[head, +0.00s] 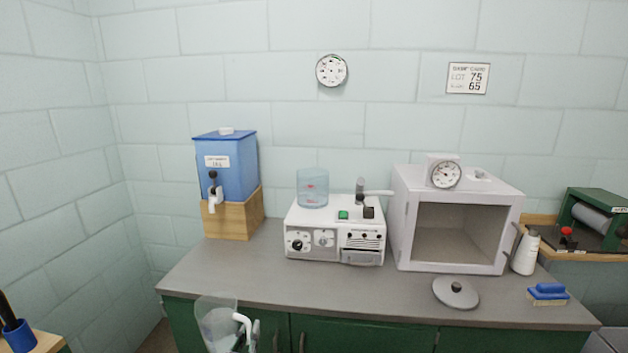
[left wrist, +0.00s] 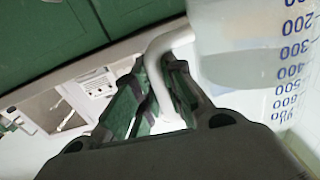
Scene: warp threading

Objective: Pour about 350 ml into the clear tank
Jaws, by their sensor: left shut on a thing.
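The clear tank (head: 312,190), a bluish see-through cylinder with a small red mark, stands on top of the white machine (head: 305,222). A clear measuring jug (head: 216,326) with a white handle hangs upright in front of the counter, low in the head view. It is large in the left wrist view (left wrist: 235,55), its blue graduations upside down there. A pale fill seems to show inside, but I cannot read its level exactly. My left gripper (left wrist: 163,80) is shut on the jug's white handle. My right gripper is out of view.
A blue dispenser (head: 235,165) with a tap sits on a wooden block (head: 235,218) at left. A white oven-like box (head: 400,225) stands right of the machine. The counter's front left (head: 230,270) is clear.

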